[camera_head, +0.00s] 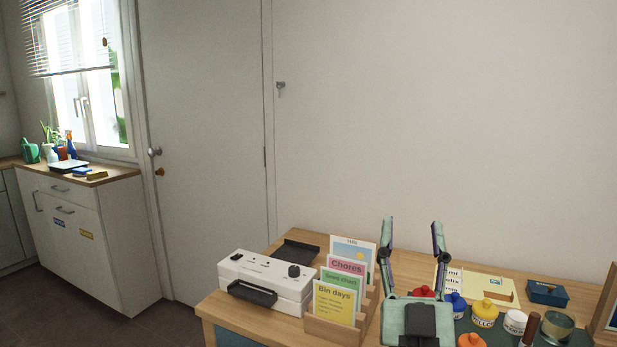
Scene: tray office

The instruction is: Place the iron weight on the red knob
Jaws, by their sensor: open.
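A red knob-like top (423,291) shows just behind my gripper's palm, which hides much of it. Blue (455,303), yellow (484,311) and orange (470,341) lidded pots stand to its right and front; the orange one is cut by the bottom edge. I cannot make out the iron weight for certain. My gripper (412,226) is open, its two fingers spread and pointing up in the picture, with nothing between them. It appears in front of the desk's middle.
A card rack (330,329) and white machine (262,277) stand left of my gripper. To the right are a white pot (515,322), a brown handle (530,327), an olive tin (557,326) and a blue box (547,293). The wall is behind.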

